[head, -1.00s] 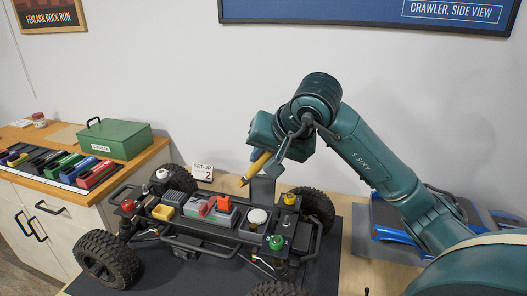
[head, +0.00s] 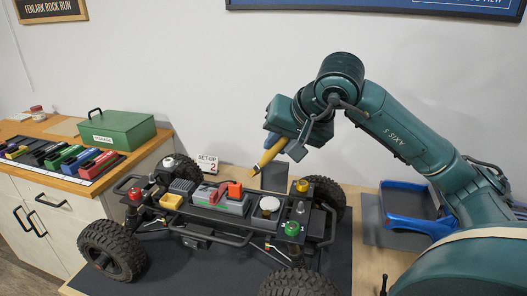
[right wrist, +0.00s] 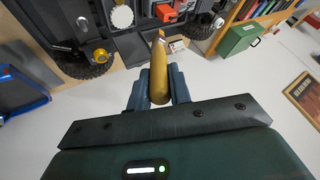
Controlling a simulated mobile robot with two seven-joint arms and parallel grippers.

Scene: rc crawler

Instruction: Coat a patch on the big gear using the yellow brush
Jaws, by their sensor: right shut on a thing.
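My right gripper (head: 290,140) is shut on the yellow brush (head: 271,154) and holds it tilted, tip down and to the left, in the air above the back of the crawler. In the right wrist view the brush (right wrist: 159,72) sits between the two fingers of the gripper (right wrist: 159,92). A pale round disc (head: 269,204) on the crawler's top deck looks toothed in the right wrist view (right wrist: 122,17); it is probably the big gear. The brush tip appears apart from it. My left gripper is not in view.
The crawler (head: 205,222) stands on a dark mat (head: 180,275), with coloured parts and knobs on its deck. A set-up card (head: 208,163) stands behind it. A green case (head: 117,131) and a coloured row sit on the left cabinet.

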